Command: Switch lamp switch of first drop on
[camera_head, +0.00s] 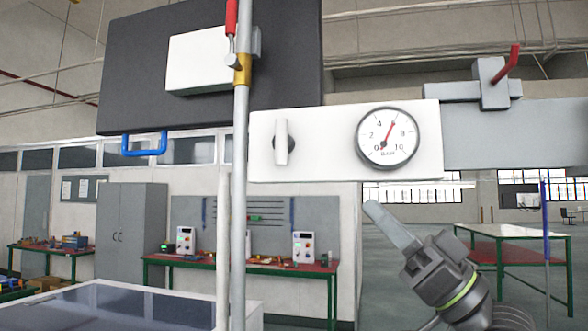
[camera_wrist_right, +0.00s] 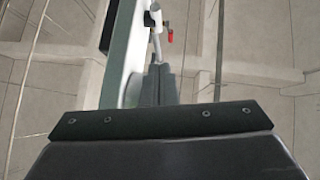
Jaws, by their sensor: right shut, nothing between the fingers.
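A white panel (camera_head: 348,172) crosses the middle of the head view. It carries a white upright rotary knob (camera_head: 281,142) on a dark round base and a round pressure gauge (camera_head: 387,136). I cannot tell for sure whether this knob is the lamp switch; no label for it is readable. My right gripper (camera_head: 373,208) is shut and empty, below the gauge, apart from the panel and pointing up and left. In the right wrist view the shut fingers (camera_wrist_right: 158,74) point up beside the pale edge of a panel (camera_wrist_right: 126,45). My left gripper is not in view.
A vertical pipe (camera_head: 240,170) with a red-handled valve (camera_head: 231,18) stands left of the knob. A grey valve with a red lever (camera_head: 507,62) sits at upper right. A dark box (camera_head: 130,70) hangs at upper left. Workbenches (camera_head: 300,267) stand behind.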

